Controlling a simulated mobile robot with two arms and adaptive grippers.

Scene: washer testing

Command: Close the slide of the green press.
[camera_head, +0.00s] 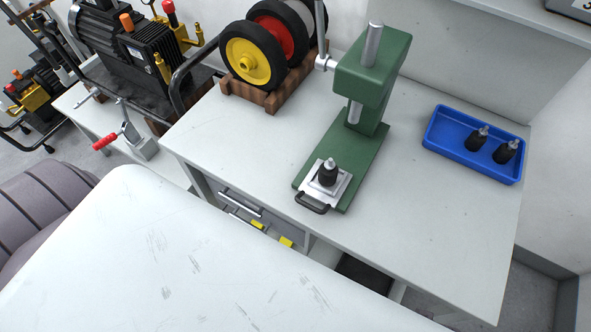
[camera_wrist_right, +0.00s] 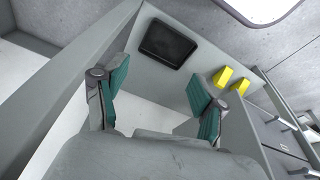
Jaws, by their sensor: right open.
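The green press (camera_head: 368,85) stands on the white table. Its base plate extends toward the front. The slide (camera_head: 327,186) is a light metal plate with a black handle (camera_head: 312,203) at the front end of the base, pulled out in front of the ram (camera_head: 354,112). A black part with a metal tip (camera_head: 328,172) stands upright on the slide. My right gripper (camera_wrist_right: 158,103) shows in the right wrist view with its teal-padded fingers wide apart and nothing between them. It is away from the press, which that view does not show. My left gripper is not in view.
A blue tray (camera_head: 436,140) with two black parts stands right of the press. Wheels on a wooden rack (camera_head: 275,100) stand left of it. A drawer (camera_head: 238,207) sits below the table's front edge. The tabletop before the tray is clear.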

